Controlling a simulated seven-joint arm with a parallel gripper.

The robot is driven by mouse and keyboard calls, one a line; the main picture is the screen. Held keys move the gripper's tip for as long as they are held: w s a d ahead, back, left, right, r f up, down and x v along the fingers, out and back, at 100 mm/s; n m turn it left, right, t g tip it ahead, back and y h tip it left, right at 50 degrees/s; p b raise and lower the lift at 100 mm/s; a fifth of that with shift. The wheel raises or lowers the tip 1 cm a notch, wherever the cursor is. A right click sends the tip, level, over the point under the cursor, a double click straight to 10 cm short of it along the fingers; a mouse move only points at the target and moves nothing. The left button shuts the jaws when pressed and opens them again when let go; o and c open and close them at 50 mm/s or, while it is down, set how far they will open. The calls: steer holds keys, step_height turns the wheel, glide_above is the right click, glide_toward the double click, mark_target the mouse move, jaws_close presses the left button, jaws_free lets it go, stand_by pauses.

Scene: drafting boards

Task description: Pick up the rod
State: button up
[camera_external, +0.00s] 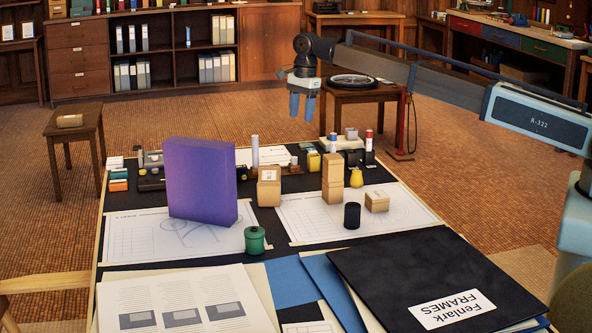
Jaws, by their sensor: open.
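A thin, pale lavender-white upright cylinder (255,151), which looks like the rod, stands toward the back of the drafting table, just right of a large purple block. Its lower end seems to meet a brown base, though this is too small to be sure. My gripper (302,105) hangs with its blue fingers pointing down, open and empty. In the picture it is above and to the right of the rod, apart from it. No object is between the fingers.
The tall purple block (200,182) stands left of the rod. A black folder (420,270) covers the front right. Bare drawing paper lies between several objects.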

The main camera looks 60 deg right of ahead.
steer(key=m, duration=0.6)
glide_toward(294, 163)
steer(key=f, duration=0.4)
steer(key=w+f, duration=0.1)
steer(key=f, duration=0.2)
steer(key=shift+d+f, duration=0.1)
steer(key=shift+d, duration=0.1)
jaws_close()
stand_by(0.4)
